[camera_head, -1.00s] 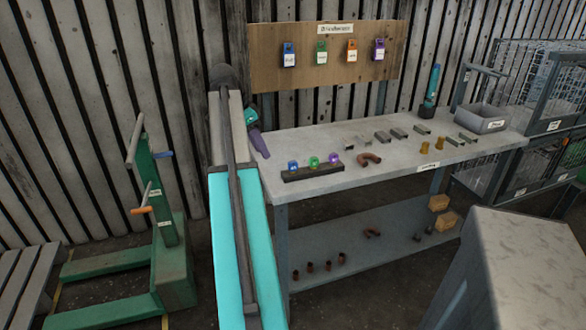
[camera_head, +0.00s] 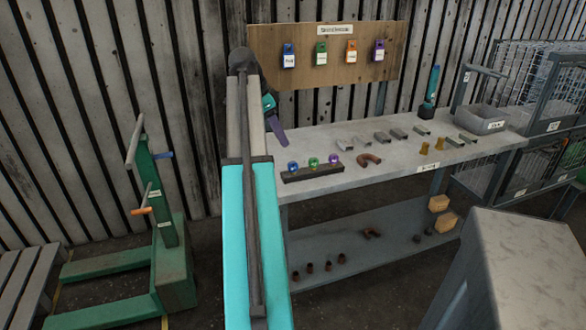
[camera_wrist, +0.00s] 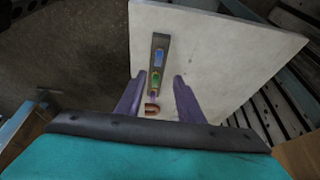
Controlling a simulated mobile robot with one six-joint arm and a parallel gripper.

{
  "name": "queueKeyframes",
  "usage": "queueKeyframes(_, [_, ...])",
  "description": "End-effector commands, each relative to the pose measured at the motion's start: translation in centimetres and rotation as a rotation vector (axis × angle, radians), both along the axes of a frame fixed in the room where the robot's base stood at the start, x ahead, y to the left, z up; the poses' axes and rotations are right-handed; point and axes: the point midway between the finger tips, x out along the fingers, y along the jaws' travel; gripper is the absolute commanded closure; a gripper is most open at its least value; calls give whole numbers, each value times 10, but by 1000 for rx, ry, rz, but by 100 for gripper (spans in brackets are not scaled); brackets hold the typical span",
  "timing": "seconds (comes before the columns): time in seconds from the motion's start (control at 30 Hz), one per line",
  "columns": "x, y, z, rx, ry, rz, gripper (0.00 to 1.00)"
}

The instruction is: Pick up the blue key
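The blue key (camera_head: 292,166) is a small blue piece at the left end of a dark holder (camera_head: 314,175) on the workbench, beside a green and a purple one. In the wrist view the blue key (camera_wrist: 160,58) is at the far end of the holder, beyond the green one. My gripper (camera_head: 278,137) is above the bench's left end, left of and above the holder, partly hidden by my arm. In the wrist view my gripper (camera_wrist: 158,79) has its two purple fingers well apart, nothing held between them.
A wooden board (camera_head: 337,74) with several coloured tags hangs behind the bench (camera_head: 390,168). Curved pipe pieces, metal brackets and a grey bin (camera_head: 480,117) are on the bench top. A green stand (camera_head: 172,260) is at left, a grey cabinet (camera_head: 530,260) at front right.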

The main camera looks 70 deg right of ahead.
Motion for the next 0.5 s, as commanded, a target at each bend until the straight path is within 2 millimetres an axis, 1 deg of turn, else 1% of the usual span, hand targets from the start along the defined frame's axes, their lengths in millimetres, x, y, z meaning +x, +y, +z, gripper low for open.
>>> queueKeyframes(0.03, [-3, 0, -8, 2, 0, -1, 66])
queueKeyframes(0.3, [-14, -9, -43, 1, 0, 0, 66])
queueKeyframes(0.4, [-17, -13, -53, 1, -1, 0, 66])
queueKeyframes(0.5, [-19, -14, -59, 1, -1, 0, 66])
